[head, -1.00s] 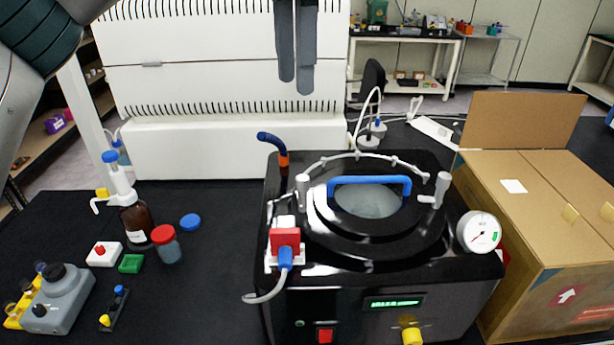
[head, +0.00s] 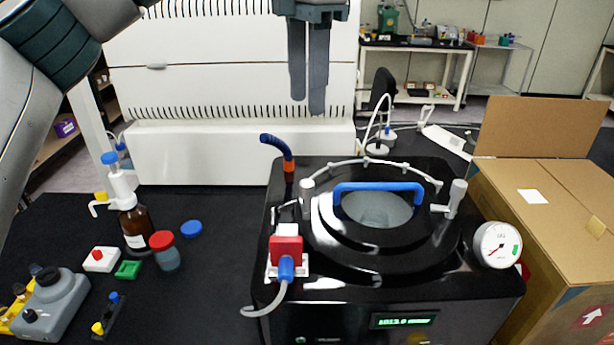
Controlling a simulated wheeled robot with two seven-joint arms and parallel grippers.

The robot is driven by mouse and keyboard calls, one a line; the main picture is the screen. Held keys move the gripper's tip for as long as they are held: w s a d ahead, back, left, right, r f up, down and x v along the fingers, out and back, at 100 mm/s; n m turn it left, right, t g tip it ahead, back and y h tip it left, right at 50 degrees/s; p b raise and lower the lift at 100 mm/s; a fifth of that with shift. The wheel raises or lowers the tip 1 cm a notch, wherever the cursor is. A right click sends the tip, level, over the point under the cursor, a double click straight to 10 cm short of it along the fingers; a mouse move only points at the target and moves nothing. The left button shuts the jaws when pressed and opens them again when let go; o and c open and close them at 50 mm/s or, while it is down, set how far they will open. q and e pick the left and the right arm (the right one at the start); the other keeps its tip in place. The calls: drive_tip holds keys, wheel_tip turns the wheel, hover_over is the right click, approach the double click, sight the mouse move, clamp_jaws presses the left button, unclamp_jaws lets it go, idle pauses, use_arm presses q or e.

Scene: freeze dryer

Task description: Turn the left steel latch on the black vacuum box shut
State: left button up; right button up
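The black vacuum box (head: 350,315) stands on the dark bench, with a round lid and a blue handle (head: 378,187) on top. The left steel latch (head: 307,197) is a grey upright post at the lid's left rim. A matching right latch (head: 456,197) stands at the lid's right rim, with a short arm toward the lid. My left gripper (head: 308,105) hangs fingers down above and behind the box, well clear of the left latch. Its two fingers are a little apart with nothing seen between them. My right gripper is out of view.
A red-and-white switch block (head: 286,248) with a cable sits at the box's left front. A pressure gauge (head: 497,245) and a cardboard box (head: 550,210) stand right. Bottles and small parts lie left.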

use_arm(q)
drive_tip(key=p, duration=0.2)
hover_over(306, 183)
wheel_tip(306, 183, down, 9)
drive_tip(key=shift+w+f, duration=0.1)
wheel_tip(306, 183, down, 6)
drive_tip(key=shift+f+p, duration=0.1)
drive_tip(key=shift+p, duration=0.85)
drive_tip(key=shift+f, duration=0.45)
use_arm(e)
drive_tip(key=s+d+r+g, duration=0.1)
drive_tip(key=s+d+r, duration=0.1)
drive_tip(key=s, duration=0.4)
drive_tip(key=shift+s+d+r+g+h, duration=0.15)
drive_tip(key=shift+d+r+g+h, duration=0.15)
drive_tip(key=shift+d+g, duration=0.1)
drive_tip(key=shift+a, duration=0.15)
use_arm(q)
drive_tip(key=shift+c, duration=0.6)
clamp_jaws()
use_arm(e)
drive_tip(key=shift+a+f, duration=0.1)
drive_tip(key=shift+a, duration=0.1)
